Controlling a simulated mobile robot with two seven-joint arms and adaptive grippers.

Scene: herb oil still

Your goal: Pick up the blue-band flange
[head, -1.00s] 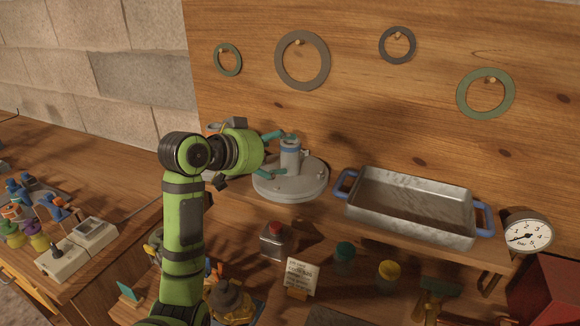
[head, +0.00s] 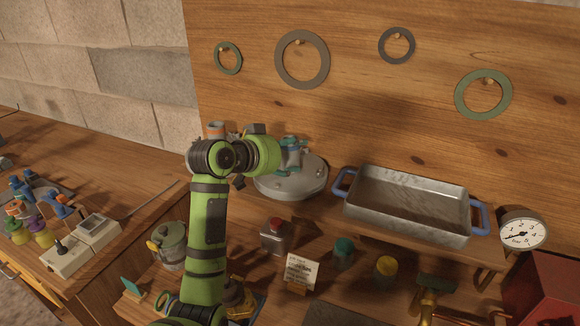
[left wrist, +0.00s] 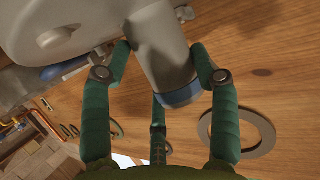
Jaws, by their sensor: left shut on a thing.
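The blue-band flange (head: 291,184) is a wide grey disc with a grey neck and a blue band, at the middle of the head view below the wooden board. My left gripper (head: 291,151) comes in from the left and is shut on the neck. In the left wrist view, the flange's grey neck (left wrist: 155,45) runs between the green fingers, with the blue band (left wrist: 183,94) near its end. The disc appears to rest on the shelf; its underside is hidden. My right gripper is not in view.
A metal tray (head: 347,206) with blue handles stands just right of the flange. Rings (head: 302,86) hang on the board behind. A pressure gauge (head: 523,232) is at the right.

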